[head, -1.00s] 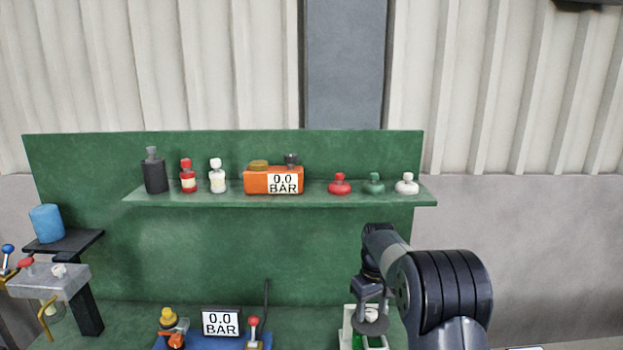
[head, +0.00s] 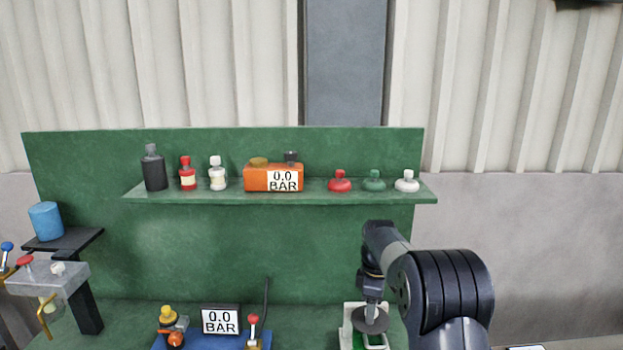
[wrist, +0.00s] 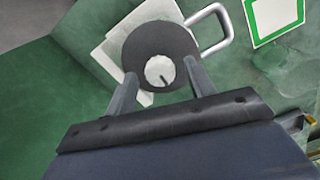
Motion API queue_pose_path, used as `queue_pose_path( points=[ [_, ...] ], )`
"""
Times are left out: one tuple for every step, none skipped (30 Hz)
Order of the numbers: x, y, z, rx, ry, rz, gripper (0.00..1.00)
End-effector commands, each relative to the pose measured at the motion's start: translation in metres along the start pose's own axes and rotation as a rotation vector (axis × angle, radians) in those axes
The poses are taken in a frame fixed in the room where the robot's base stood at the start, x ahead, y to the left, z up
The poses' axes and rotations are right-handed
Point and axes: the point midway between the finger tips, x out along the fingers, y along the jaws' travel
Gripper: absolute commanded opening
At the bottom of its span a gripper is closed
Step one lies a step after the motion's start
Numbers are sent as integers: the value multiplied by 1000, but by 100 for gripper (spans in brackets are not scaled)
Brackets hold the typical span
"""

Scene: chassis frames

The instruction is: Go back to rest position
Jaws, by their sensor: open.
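My gripper (wrist: 160,77) is open in the wrist view. Its two fingers reach to either side of a white knob (wrist: 159,71) that sits on a dark round disc (wrist: 158,42). I cannot tell whether the fingers touch it. The disc stands on a whitish base with a metal loop handle (wrist: 217,17). In the head view my gripper (head: 371,300) is seen small and edge-on above the same disc (head: 370,321), at the lower right of the green bench. The knob is hidden there.
A green shelf (head: 230,197) above holds bottles, an orange gauge box (head: 260,180) and small knobbed items. A blue station with a display (head: 220,321) stands left of my gripper. A grey fixture (head: 50,280) is at the far left. A green-framed white panel (wrist: 274,14) lies near the disc.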

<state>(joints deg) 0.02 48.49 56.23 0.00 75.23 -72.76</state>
Motion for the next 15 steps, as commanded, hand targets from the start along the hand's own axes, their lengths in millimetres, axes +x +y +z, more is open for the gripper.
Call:
queue_pose_path(
  points=[
    [0, 0, 0, -36, 0, 0, 52],
    [0, 0, 0, -60, 0, 0, 52],
    [0, 0, 0, -92, 0, 0, 52],
    [0, 0, 0, -116, 0, 0, 52],
    [0, 0, 0, -141, 0, 0, 52],
    [0, 0, 0, -173, 0, 0, 52],
    [0, 0, 0, -196, 0, 0, 52],
    [0, 0, 0, -218, 0, 0, 52],
    [0, 0, 0, -247, 0, 0, 52],
    [0, 0, 0, -268, 0, 0, 52],
    [0, 0, 0, -288, 0, 0, 52],
    [0, 0, 0, -312, 0, 0, 52],
    [-6, 0, 0, -308, 0, 3, 52],
    [-10, 0, 0, -306, 1, 4, 52],
    [-14, 0, 0, -305, 0, 3, 52]
  ],
)
